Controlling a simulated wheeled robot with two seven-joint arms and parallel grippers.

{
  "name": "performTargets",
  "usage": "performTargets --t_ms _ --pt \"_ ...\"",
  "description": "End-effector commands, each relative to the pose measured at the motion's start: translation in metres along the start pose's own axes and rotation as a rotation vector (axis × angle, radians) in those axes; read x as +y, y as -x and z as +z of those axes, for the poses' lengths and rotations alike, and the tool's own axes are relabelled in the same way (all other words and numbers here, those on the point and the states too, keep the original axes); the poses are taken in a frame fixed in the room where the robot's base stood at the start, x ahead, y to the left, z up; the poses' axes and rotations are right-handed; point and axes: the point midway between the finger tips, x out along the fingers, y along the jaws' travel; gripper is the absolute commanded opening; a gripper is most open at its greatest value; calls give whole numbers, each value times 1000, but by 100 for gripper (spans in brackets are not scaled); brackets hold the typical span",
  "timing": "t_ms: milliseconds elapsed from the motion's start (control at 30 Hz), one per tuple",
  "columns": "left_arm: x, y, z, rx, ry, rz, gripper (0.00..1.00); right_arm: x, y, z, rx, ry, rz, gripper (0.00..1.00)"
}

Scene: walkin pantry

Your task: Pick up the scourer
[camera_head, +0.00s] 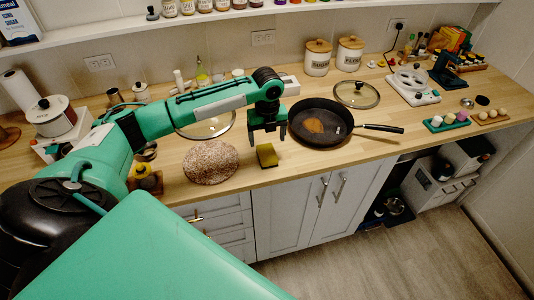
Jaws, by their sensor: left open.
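The scourer (267,155) is a small yellow sponge block with a dark side. It lies near the front edge of the wooden counter, between a speckled round item and a frying pan. My left gripper (268,138) points down just above and behind the scourer, its two dark fingers apart and empty. I cannot tell exactly how much height separates the fingertips from the scourer. My right gripper is not in view.
A black frying pan (318,123) with a brown item in it sits close to the right. The speckled round item (210,162) lies close to the left. A glass lid (208,124) rests behind my arm. The counter (295,160) ends just in front of the scourer.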

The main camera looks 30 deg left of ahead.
Motion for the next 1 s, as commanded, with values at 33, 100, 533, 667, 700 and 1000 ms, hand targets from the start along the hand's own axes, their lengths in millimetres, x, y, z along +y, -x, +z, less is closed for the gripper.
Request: performTargets --t_ms 33,100,533,667,700,1000 --pt "0 -7 0 2 1 2 78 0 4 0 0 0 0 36" --pt "0 -16 0 1 -1 2 78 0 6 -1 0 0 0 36" --pt "0 -61 4 1 1 2 78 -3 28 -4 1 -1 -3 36" --pt "0 -74 4 0 1 0 78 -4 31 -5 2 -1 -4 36" --pt "0 -76 4 -1 0 0 78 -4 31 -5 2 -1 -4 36" --pt "0 -77 4 -2 0 -1 62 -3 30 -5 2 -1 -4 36"
